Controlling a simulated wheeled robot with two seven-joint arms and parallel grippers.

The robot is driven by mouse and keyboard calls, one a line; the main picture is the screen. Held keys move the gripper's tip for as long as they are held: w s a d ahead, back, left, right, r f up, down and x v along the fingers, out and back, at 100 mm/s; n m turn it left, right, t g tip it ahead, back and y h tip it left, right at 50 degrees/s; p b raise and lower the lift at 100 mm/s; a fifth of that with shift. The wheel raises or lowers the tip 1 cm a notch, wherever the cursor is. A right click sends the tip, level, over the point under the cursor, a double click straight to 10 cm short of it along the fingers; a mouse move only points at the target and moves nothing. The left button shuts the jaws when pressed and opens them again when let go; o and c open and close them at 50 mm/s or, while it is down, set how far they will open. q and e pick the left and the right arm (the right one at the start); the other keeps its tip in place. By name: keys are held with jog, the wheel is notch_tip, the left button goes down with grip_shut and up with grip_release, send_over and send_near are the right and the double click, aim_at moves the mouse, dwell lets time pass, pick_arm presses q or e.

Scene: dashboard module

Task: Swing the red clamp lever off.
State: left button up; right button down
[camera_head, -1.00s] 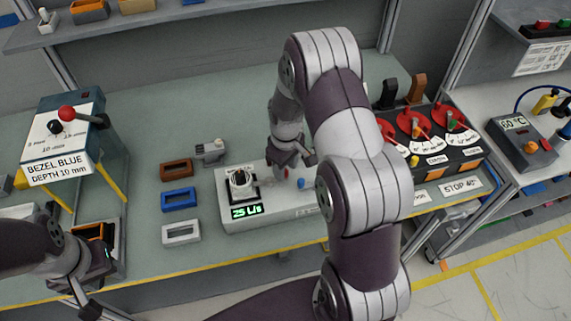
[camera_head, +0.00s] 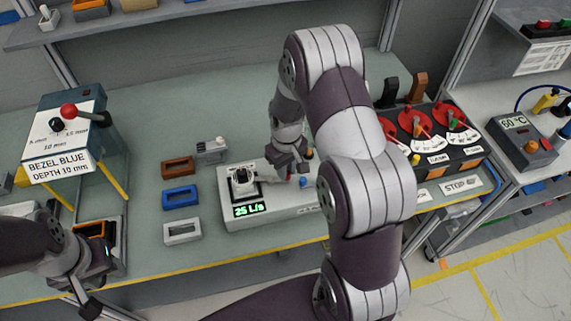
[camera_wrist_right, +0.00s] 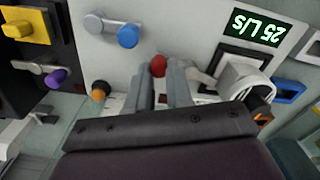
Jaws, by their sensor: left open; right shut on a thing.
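The red clamp lever shows as a red ball knob (camera_wrist_right: 158,66) between the fingertips of my right gripper (camera_wrist_right: 160,80) in the right wrist view. The two grey fingers are closed about it; most of the lever's arm is hidden. In the head view my right gripper (camera_head: 290,168) is over the pale grey module (camera_head: 262,215), which has a green 25 L/s display (camera_head: 249,210). My left gripper (camera_head: 92,300) is at the lower left, open and away from the module.
A blue knob (camera_wrist_right: 128,36) and an orange knob (camera_wrist_right: 101,90) sit close to my right fingers. Brown, blue and white bezels (camera_head: 181,198) lie left of the module. A panel with red dials (camera_head: 440,140) stands to the right. The bench between the left stand and the bezels is clear.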

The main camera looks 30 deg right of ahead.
aim_at(274, 196)
jog(key=m, duration=0.1)
jog(key=s+m, duration=0.1)
jog(key=m, duration=0.1)
jog(key=a+m, duration=0.1)
jog(key=shift+s+m, duration=0.3)
jog(key=m, duration=0.1)
jog(key=a+m, duration=0.1)
jog(key=m, duration=0.1)
jog(key=shift+s+a+m+p, duration=0.15)
jog(key=shift+s+m+p, duration=0.15)
jog(key=shift+s+p, duration=0.1)
jog(key=m, duration=0.1)
jog(key=a+m, duration=0.1)
jog(key=m, duration=0.1)
jog(key=shift+s+a, duration=0.1)
jog(key=shift+s, duration=0.05)
jog(key=shift+a+m, duration=0.3)
jog(key=shift+m, duration=0.6)
jog(key=shift+a+m, duration=0.3)
jog(key=shift+m, duration=0.6)
jog(key=c, duration=1)
grip_release()
jog(key=shift+a, duration=0.1)
jog(key=shift+r, duration=0.1)
